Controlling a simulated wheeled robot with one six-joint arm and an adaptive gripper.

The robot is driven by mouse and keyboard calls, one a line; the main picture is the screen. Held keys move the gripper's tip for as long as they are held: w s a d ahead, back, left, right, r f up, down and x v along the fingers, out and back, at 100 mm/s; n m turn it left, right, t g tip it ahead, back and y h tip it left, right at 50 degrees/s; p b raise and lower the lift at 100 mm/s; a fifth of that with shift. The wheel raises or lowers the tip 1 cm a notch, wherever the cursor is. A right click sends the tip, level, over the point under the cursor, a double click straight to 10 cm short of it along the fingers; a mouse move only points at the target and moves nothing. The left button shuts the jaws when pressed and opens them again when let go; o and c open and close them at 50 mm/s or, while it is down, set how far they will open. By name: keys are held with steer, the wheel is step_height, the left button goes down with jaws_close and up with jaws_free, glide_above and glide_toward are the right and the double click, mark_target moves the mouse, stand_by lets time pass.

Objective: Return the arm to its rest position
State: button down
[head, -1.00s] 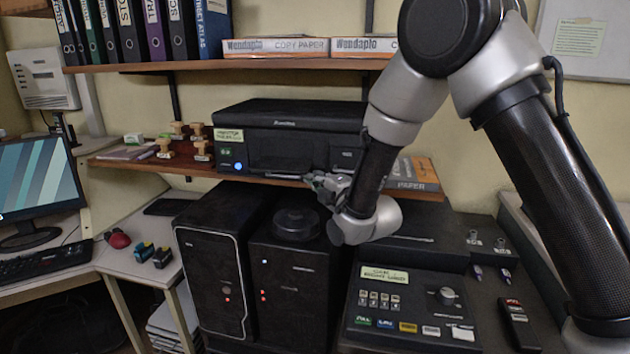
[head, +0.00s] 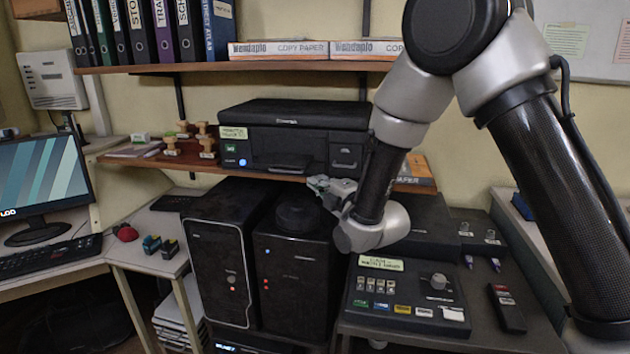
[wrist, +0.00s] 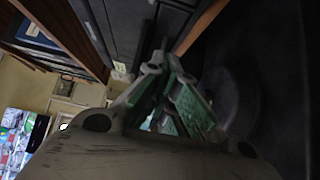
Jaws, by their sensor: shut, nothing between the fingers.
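My gripper (head: 318,184) is in front of the lower wooden shelf, just below the black printer (head: 290,145) and above the right black computer tower (head: 290,275). Its fingers point left in the head view. In the wrist view my gripper (wrist: 160,75) shows its green-sided fingers converging, with nothing held between them. My forearm rises from the gripper to an elbow at the top of the head view.
A control console (head: 405,295) with coloured buttons sits below and right of the gripper. A handset (head: 506,308) lies at its right. Wooden stamps (head: 190,140) stand on the lower shelf. A monitor (head: 42,180) is at the left. Copy paper boxes (head: 280,49) lie above.

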steer(key=s+d+r+m+g+h, duration=0.1)
steer(key=s+d+r+m+h, duration=0.2)
steer(key=d, duration=0.6)
steer(key=s+d+r+m+g+h, duration=0.25)
steer(key=d+m, duration=0.35)
steer(key=d, duration=0.3)
steer(key=s+d+r+m+h, duration=0.2)
steer(key=s+d+m, duration=0.15)
steer(key=d, duration=0.55)
steer(key=s+d+m+g+h, duration=0.1)
steer(key=s+d+m, duration=0.3)
steer(key=s, duration=0.4)
steer(key=s+d+m+g+h, duration=0.1)
steer(key=s+d+m+g, duration=0.2)
steer(key=s+d, duration=0.3)
steer(key=s+d+r+m+g+h, duration=0.1)
steer(key=s+d+m, duration=0.3)
steer(key=s, duration=0.7)
steer(key=shift+s+d+m+g, duration=0.25)
steer(key=shift+d+m+g, duration=0.15)
steer(key=shift+m+g, duration=0.5)
